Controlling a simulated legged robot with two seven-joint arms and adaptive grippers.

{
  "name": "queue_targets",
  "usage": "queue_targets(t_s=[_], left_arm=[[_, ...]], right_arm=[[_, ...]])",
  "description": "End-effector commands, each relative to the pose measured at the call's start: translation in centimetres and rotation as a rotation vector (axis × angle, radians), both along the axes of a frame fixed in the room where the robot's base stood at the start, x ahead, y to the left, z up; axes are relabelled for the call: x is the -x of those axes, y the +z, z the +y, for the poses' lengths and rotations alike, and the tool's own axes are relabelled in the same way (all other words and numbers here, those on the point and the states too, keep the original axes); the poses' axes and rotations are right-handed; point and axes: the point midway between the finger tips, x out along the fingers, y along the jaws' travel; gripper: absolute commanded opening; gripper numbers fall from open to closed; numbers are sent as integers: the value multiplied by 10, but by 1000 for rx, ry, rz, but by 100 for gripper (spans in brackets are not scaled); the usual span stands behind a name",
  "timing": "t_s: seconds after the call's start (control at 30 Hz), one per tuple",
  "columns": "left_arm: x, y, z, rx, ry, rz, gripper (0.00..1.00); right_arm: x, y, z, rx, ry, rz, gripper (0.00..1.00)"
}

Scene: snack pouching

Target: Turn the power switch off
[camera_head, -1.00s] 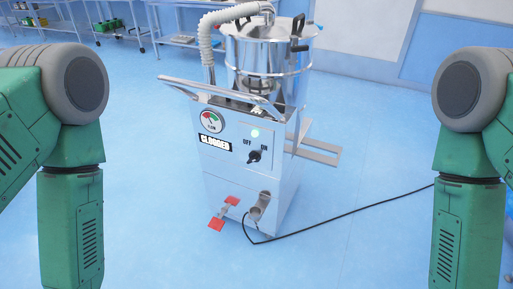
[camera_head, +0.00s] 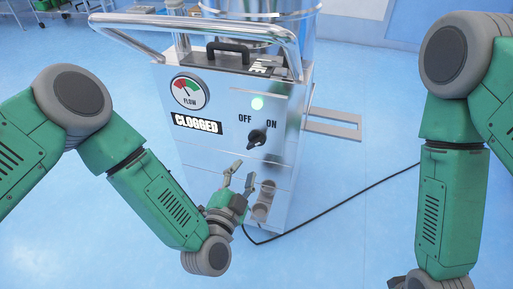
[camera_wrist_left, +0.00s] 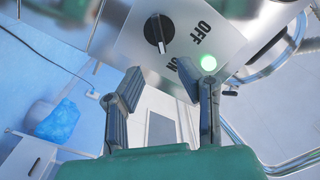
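The power switch (camera_head: 257,137) is a black rotary knob on the machine's silver front panel, below the OFF and ON labels. Its handle slants, with the upper end toward ON. It also shows in the left wrist view (camera_wrist_left: 158,30), where its white mark faces the ON side. A green light (camera_head: 257,103) glows above it. My left gripper (camera_head: 240,174) is open and empty, just below and left of the knob, apart from it. Its two spread fingers also show in the left wrist view (camera_wrist_left: 168,88). My right arm hangs at the right; its gripper is out of view.
The panel carries a flow gauge (camera_head: 189,92) and a CLOGGED sign (camera_head: 197,123). A metal push handle (camera_head: 200,24) juts out above them. A black cable (camera_head: 340,203) runs right across the blue floor from the machine's lower front.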

Motion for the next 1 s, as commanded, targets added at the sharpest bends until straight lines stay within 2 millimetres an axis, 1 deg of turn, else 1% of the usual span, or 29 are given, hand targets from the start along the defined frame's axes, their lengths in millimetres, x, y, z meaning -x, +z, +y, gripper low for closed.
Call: queue_targets(t_s=[0.03,0.1,0.3,0.4,0.5,0.67,0.93,0.97,1.0], left_arm=[[-11,-2,-2,1,4,-3,31],[-26,-2,-6,3,4,-3,31],[-66,-3,-20,1,3,-1,31],[-81,-3,-25,1,1,0,31],[-93,-2,-30,0,1,1,31],[-102,-1,-33,0,0,3,31],[-103,-1,-33,0,-1,4,31],[-103,-1,-33,0,-1,4,28],[-103,-1,-34,0,-1,4,13]], right_arm=[[0,-5,0,0,0,0,40],[0,-10,0,0,0,-1,40],[0,-23,0,0,0,-1,40],[0,-27,0,-1,0,-1,40],[0,-31,0,0,0,-1,40],[0,-33,0,0,0,-1,40],[0,-33,0,0,0,0,40],[0,-33,0,-1,0,-1,40],[0,-33,0,-1,1,-1,40]])
